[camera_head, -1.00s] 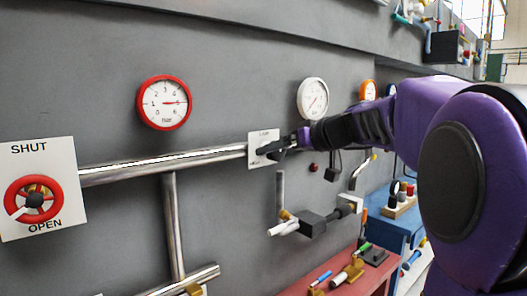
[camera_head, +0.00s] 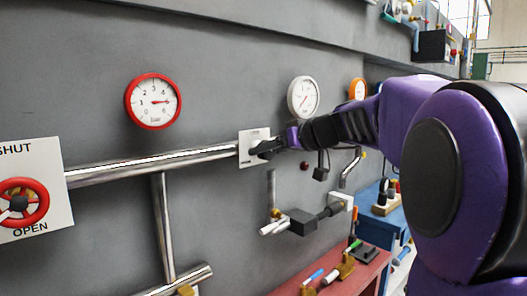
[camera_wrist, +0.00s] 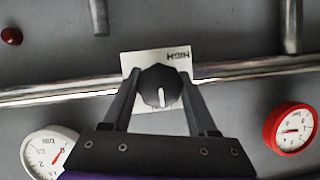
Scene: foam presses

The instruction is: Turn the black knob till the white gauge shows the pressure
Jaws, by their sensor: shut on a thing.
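The black knob (camera_wrist: 161,87) shows in the wrist view on a white plate (camera_wrist: 185,60) marked HIGH, upside down there. A white line on the knob points toward the bottom of that view. My gripper (camera_wrist: 161,95) is shut on the knob, one finger on each side. In the head view my gripper (camera_head: 268,149) reaches the plate (camera_head: 250,140) from the right and covers most of the knob. The white gauge (camera_head: 303,97) hangs above and right of the plate; its red needle slants, and its numbers are too small to read. It also shows in the wrist view (camera_wrist: 46,150).
A steel pipe (camera_head: 150,165) runs left from the plate to a red handwheel (camera_head: 38,204) on a SHUT/OPEN plate. Valve fittings (camera_head: 303,222) lie below. A red bench (camera_head: 352,272) with tools stands at lower right.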

